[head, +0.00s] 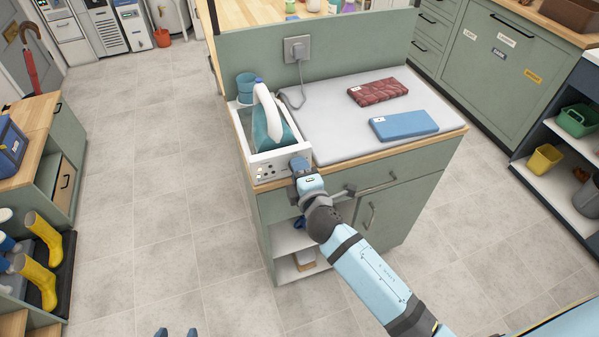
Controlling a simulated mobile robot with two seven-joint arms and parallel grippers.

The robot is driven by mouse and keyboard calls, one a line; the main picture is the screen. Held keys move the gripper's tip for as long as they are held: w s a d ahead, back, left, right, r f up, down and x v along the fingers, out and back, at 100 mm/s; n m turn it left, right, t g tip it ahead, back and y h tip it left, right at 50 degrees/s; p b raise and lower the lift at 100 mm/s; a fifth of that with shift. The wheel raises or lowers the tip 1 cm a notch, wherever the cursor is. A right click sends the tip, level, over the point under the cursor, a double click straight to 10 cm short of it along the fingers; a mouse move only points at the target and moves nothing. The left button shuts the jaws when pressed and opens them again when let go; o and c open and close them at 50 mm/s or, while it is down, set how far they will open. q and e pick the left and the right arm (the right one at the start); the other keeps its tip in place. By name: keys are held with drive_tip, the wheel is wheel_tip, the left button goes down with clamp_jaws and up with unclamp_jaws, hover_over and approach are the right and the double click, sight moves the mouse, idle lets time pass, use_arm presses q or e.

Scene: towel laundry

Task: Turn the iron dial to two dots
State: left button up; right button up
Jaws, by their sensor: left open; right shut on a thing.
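The iron (269,127), teal and white, stands upright in a white iron station (248,162) on the counter's left end. The station's front panel (268,173) has small dark marks, too small to read as dots. My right gripper (298,164) is at the right end of this panel, shut on the iron dial.
A folded blue towel (404,124) and a folded red towel (377,91) lie on the pale ironing pad (330,140). A cord runs to the wall socket (297,49). A blue cup (246,87) stands behind the iron. The floor (150,210) at left is clear.

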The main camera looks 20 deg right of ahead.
use_arm(q)
drive_tip(key=shift+f, duration=0.1)
use_arm(e)
drive_tip(key=shift+m, duration=0.5)
use_arm(q)
drive_tip(key=shift+f, duration=0.1)
use_arm(e)
drive_tip(key=o, duration=0.9)
use_arm(q)
drive_tip(key=shift+s, duration=0.1)
use_arm(e)
drive_tip(key=shift+s, duration=0.1)
